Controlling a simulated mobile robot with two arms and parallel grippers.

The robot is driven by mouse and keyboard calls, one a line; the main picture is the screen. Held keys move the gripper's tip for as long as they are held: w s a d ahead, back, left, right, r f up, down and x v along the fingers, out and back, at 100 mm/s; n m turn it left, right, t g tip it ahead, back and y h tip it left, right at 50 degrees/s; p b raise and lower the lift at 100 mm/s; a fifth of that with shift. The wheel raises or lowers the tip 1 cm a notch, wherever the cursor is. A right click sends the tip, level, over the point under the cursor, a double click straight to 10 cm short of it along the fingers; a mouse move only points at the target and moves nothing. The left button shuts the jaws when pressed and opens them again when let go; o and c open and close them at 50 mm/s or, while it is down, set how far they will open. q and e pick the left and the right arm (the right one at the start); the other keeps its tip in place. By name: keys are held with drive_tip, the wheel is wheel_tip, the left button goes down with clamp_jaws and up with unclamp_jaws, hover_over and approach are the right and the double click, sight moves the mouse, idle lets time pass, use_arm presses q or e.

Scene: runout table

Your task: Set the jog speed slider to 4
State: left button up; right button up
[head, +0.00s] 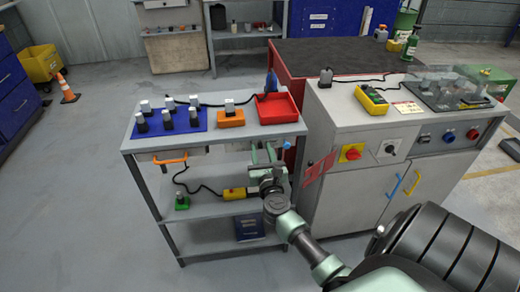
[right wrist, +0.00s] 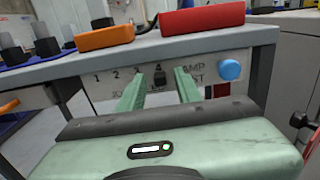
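The jog panel (right wrist: 105,88) is under the table's front edge, with the numbers 1 to 4 in a row. Its black slider knob (right wrist: 160,77) appears just below the 4 in the right wrist view. My right gripper (right wrist: 158,84) is open, with one green finger on each side of the knob. I cannot tell whether either finger touches it. In the head view my right gripper (head: 263,154) is at the panel and hides the knob. My left gripper is not in view.
A round blue button (right wrist: 230,70) by the lamp test label is just right of the fingers; it also shows in the head view (head: 286,145). A red tray (head: 277,108) and an orange block holder (head: 231,119) sit on the table above. A grey control cabinet (head: 345,190) stands to the right.

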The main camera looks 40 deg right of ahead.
drive_tip(key=shift+s+a, duration=0.1)
drive_tip(key=v, duration=0.7)
drive_tip(key=shift+s+a+b, duration=0.15)
drive_tip(key=shift+s+b, duration=0.1)
drive_tip(key=shift+b, duration=0.1)
drive_tip(key=shift+f, duration=0.1)
